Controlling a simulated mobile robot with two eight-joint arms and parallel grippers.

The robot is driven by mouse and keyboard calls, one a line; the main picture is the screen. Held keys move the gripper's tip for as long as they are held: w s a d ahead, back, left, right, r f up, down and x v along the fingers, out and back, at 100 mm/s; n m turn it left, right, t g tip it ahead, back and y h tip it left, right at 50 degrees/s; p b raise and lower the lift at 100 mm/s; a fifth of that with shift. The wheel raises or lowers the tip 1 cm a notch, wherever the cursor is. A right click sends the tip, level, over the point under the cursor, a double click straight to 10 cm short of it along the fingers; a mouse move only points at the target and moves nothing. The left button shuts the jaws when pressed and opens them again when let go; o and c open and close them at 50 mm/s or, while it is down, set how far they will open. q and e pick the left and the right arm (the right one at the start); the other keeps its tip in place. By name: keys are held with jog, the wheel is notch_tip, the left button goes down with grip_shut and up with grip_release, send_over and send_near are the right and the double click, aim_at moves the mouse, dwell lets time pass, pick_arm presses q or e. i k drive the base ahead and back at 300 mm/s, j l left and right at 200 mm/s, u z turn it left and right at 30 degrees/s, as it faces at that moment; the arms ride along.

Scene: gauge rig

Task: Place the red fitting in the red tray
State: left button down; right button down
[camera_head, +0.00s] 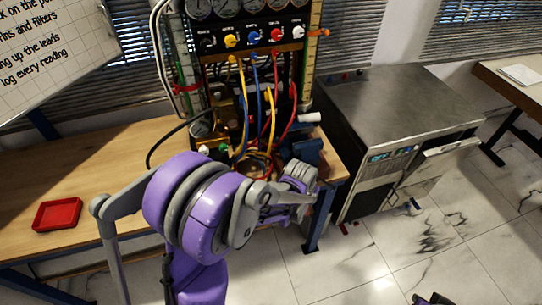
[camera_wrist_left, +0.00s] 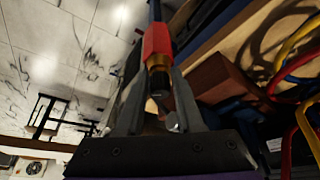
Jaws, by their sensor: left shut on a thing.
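The red fitting (camera_wrist_left: 157,42) shows in the left wrist view, with a red body, a brass collar and a dark lower end. My left gripper (camera_wrist_left: 158,85) is shut on it around the dark end. In the head view my left arm reaches to the right front corner of the bench, in front of the gauge rig; the fitting and the fingertips cannot be made out there. The red tray (camera_head: 57,214) lies on the bench at the far left and looks empty. It is well to the left of the gripper.
The gauge rig (camera_head: 252,45) with coloured leads stands on the bench behind my arm. A blue block (camera_head: 308,150) sits at the bench's right end. A metal cabinet (camera_head: 395,100) stands to the right. The wooden bench top (camera_head: 110,160) around the tray is mostly clear.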

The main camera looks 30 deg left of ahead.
aim_at(60, 216)
jog(key=u, duration=2)
